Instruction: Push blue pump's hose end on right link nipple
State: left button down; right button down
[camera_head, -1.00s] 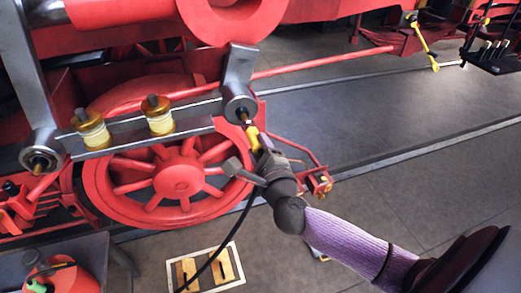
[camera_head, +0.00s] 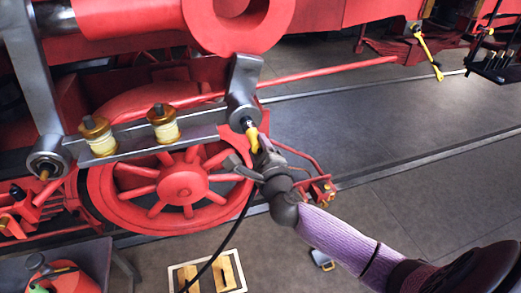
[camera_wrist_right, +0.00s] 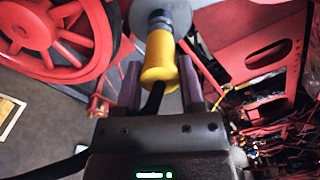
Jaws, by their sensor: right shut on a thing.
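The yellow hose end (camera_head: 252,138) is in my right gripper (camera_head: 259,150), just under the lower end of the right grey link (camera_head: 243,100). The right link nipple (camera_head: 246,122) points down at it. In the right wrist view the yellow hose end (camera_wrist_right: 160,58) sits between the fingers of my right gripper (camera_wrist_right: 160,82), in line with the nipple (camera_wrist_right: 159,21). Its far rim looks at or very near the nipple; I cannot tell how far it is on. A black hose (camera_head: 228,240) hangs from it. No blue pump shows. My left gripper is not in view.
A grey bar with two brass-capped oilers (camera_head: 163,124) runs left from the link. The red spoked wheel (camera_head: 182,187) stands behind. A framed mat with wooden blocks (camera_head: 207,272) lies on the floor. A red can (camera_head: 68,281) stands lower left.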

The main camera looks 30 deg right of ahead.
jog(key=shift+w, duration=0.1)
jog(key=shift+c, duration=0.7)
grip_release()
jog(key=shift+w, duration=0.1)
